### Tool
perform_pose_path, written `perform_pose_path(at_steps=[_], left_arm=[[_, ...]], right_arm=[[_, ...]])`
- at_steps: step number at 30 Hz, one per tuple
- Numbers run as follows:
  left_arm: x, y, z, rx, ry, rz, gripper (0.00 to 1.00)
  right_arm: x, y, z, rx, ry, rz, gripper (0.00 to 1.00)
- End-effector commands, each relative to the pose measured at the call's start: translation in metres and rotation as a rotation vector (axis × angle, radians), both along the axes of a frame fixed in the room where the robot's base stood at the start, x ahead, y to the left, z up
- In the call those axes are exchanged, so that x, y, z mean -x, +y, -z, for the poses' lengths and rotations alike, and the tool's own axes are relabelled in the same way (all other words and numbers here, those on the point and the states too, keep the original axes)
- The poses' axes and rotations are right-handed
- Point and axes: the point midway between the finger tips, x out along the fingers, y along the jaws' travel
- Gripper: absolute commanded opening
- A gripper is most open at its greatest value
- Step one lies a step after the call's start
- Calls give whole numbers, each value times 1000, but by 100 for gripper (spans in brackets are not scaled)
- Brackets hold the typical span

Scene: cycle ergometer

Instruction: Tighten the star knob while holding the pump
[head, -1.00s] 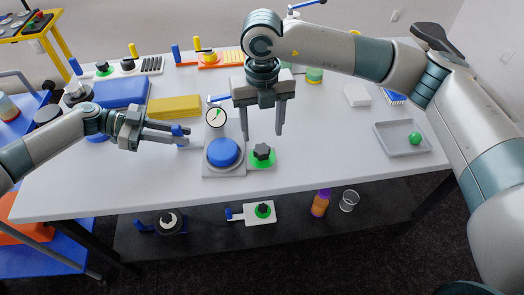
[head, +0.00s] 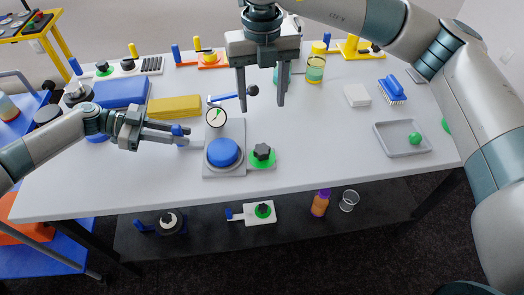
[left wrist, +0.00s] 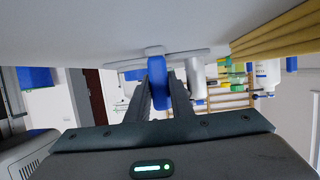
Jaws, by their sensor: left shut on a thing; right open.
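The pump (head: 208,170) stands near the table's front edge, with a grey base, a blue round top (head: 222,152) and a dial gauge (head: 216,117). The black star knob (head: 262,152) sits on a green base at the pump's right. My left gripper (head: 180,136) is shut on a blue upright handle (head: 178,129) at the pump's left side. The left wrist view shows this blue handle (left wrist: 158,84) between the fingers. My right gripper (head: 261,106) is open and empty, above and behind the star knob, apart from it. A blue lever with a black ball (head: 252,90) shows between its fingers.
A yellow block (head: 174,107) and a blue block (head: 122,93) lie at the left. A grey tray (head: 382,138) with a green ball (head: 415,138), a blue brush (head: 392,90) and a white block (head: 357,95) are at the right. Table between knob and tray is clear.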

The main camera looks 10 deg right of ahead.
Motion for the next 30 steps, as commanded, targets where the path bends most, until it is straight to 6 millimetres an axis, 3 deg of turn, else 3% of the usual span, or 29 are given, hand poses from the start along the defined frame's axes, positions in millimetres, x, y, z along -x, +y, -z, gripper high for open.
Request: perform_pose_path(at_steps=[7, 27, 28, 30], left_arm=[[0, 0, 0, 1, 0, 1, 0], [0, 0, 0, 0, 0, 1, 0], [0, 0, 0, 0, 0, 1, 22], [0, 0, 0, 0, 0, 0, 39]], right_arm=[[0, 0, -22, -1, 1, 1, 54], [0, 0, -23, -1, 0, 1, 54], [0, 0, -23, -1, 0, 1, 54], [0, 0, -23, -1, 0, 1, 54]])
